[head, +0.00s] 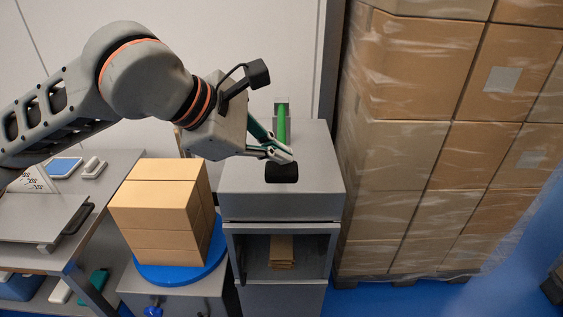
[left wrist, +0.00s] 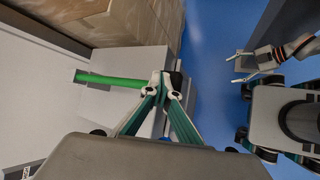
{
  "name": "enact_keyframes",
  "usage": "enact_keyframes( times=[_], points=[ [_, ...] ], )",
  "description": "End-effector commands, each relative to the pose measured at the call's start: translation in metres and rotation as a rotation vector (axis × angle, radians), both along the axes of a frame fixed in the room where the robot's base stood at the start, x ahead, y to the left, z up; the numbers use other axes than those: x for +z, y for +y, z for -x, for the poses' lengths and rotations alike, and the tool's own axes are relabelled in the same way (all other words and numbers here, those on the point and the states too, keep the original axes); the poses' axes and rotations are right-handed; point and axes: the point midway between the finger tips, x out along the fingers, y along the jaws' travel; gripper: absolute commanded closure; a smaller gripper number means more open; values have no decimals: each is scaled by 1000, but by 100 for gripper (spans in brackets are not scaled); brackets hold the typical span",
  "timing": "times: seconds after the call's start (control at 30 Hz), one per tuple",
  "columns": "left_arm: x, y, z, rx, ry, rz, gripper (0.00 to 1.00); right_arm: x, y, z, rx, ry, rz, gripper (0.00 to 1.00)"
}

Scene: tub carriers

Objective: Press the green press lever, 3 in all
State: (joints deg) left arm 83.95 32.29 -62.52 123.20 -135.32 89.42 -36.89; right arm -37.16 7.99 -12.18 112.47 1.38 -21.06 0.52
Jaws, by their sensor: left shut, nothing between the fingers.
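The green press lever (head: 282,125) slopes out from a slot at the back of a grey press cabinet (head: 330,165). A black knob (head: 282,174) lies at the lever's near end. My left gripper (head: 286,156) is shut and empty, with its fingertips over the lever close to the knob. Whether they touch cannot be told. In the left wrist view the lever (left wrist: 110,80) runs to behind the fingertips (left wrist: 165,82), which hide its end. My right gripper (left wrist: 239,67) shows in that view, open and empty, well away from the press.
Stacked cartons (head: 160,210) stand on a blue turntable (head: 180,272) left of the press. A tall wrapped pallet of boxes (head: 410,130) stands close on the right. An open bay (head: 313,258) under the press top holds flat brown pieces (head: 282,253). A bench (head: 110,195) is at far left.

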Motion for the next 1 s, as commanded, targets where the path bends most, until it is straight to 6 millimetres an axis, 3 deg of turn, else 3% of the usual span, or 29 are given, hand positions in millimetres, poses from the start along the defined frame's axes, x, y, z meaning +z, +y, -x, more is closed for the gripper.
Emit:
enact_keyframes(
  times=[0.57, 1.0],
  points=[
    [12, 0, 0, 0, -2, 1, 100, 8, 0, -2, 0, -6, 0, 29],
    [51, 0, 0, 0, -4, 1, 100, 30, 0, -7, 1, -19, 1, 29]
  ],
)
